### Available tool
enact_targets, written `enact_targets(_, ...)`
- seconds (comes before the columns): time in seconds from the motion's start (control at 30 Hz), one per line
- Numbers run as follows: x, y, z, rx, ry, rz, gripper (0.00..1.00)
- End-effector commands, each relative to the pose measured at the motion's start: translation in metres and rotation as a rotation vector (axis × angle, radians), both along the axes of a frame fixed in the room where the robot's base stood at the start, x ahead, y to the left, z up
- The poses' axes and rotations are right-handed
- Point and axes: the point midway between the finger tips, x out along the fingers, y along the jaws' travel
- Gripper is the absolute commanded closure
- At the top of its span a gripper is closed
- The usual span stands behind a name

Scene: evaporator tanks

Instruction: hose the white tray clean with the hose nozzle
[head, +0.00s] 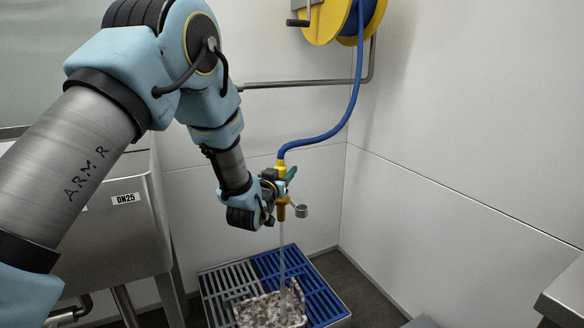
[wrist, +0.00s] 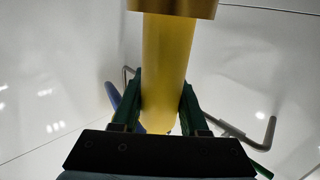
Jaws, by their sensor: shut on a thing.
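The hose nozzle (head: 281,172) is yellow with a brass tip and hangs upright, tip down, on the blue hose. My gripper (head: 274,190) is shut on it. In the wrist view the yellow nozzle body (wrist: 166,70) sits between the two green fingers of my gripper (wrist: 162,100). A stream of water (head: 282,250) falls straight from the tip. The white tray (head: 268,310) lies tilted on the floor grate below, and the stream comes down on or near its right part. Brown dirt is spread over the tray's face.
The blue hose (head: 335,131) runs up to a yellow reel (head: 325,20) on the wall. The floor grate (head: 235,281) is grey at left and blue at right. A steel tank (head: 110,225) marked DN25 stands at left. A steel edge (head: 566,290) juts in at lower right.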

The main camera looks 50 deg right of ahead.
Motion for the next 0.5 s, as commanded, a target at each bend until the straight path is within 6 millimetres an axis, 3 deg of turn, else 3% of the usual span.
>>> enact_targets(0.43, 0.009, 0.042, 0.002, -0.001, 0.0, 0.002, 1.0)
enact_targets(0.5, 0.009, 0.042, -0.01, -0.001, 0.001, 0.001, 1.0)
